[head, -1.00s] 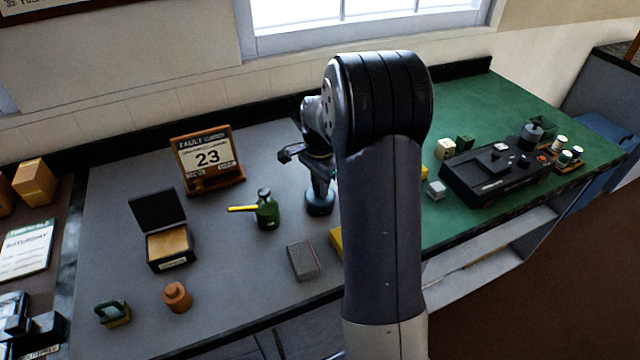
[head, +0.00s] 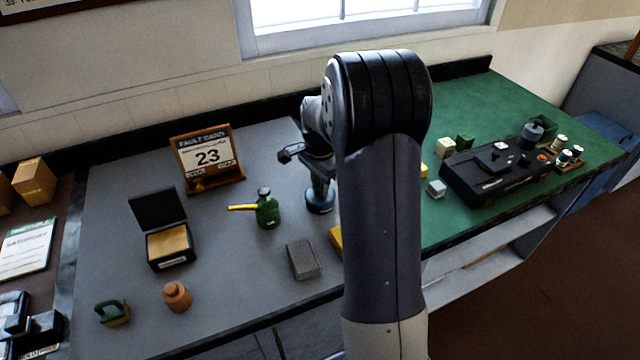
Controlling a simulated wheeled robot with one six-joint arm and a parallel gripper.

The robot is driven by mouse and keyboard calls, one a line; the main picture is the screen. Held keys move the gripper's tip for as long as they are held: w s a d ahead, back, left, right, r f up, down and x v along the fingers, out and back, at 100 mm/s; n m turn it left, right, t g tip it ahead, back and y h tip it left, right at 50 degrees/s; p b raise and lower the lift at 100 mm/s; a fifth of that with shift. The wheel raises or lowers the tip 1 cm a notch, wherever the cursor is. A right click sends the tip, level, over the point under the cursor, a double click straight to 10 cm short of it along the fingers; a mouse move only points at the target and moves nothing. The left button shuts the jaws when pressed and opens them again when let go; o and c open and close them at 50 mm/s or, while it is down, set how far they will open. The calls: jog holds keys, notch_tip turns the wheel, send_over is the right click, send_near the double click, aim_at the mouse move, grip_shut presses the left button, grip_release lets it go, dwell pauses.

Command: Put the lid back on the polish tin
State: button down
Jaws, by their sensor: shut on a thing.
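A round, dark blue polish tin (head: 320,204) stands on the grey part of the bench, just left of my arm. My gripper (head: 320,188) points down directly over it, partly hidden by my own forearm and wrist. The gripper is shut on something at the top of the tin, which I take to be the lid. The lid's edge does not show clearly, and I cannot tell whether it is seated on the tin or just above it.
A green oil can (head: 267,211) with a yellow spout stands left of the tin. A grey mesh block (head: 302,260) lies in front. A black device (head: 495,172) sits on the green mat.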

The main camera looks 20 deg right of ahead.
dwell(0.3)
jog(key=c, duration=0.7)
grip_release()
jog(key=shift+c, duration=0.2)
jog(key=shift+r, duration=0.15)
jog(key=shift+r+p, duration=2.65)
jog(key=shift+r, duration=0.7)
grip_shut()
